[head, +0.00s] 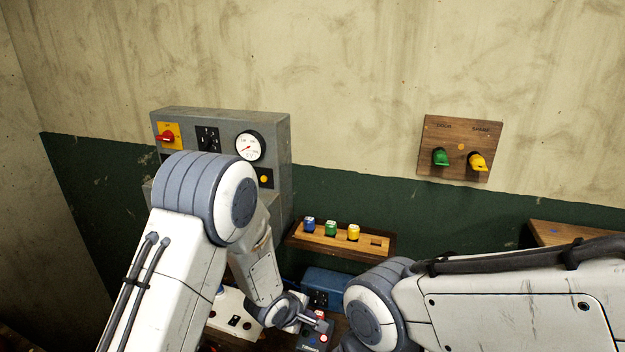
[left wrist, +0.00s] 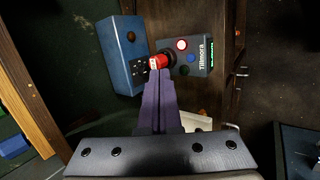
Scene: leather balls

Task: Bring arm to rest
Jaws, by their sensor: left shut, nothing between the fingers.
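My left arm comes in from the left in the head view and bends down to the bench. My left gripper (head: 316,321) is shut and empty beside a small dark box (head: 318,338) with a red button. In the left wrist view the shut fingers (left wrist: 161,78) point at a red knob (left wrist: 158,62) by this grey box (left wrist: 196,58), marked "Tillmora". I cannot tell whether the tips touch the knob. My right arm crosses the lower right of the head view; its gripper is not in view.
A grey panel (head: 275,135) with a red switch and gauge stands behind my left arm. A wooden tray (head: 300,238) holds blue, green and yellow pieces. A blue box (head: 325,282) sits below. A wooden board (head: 435,135) with green and yellow pieces is on the wall.

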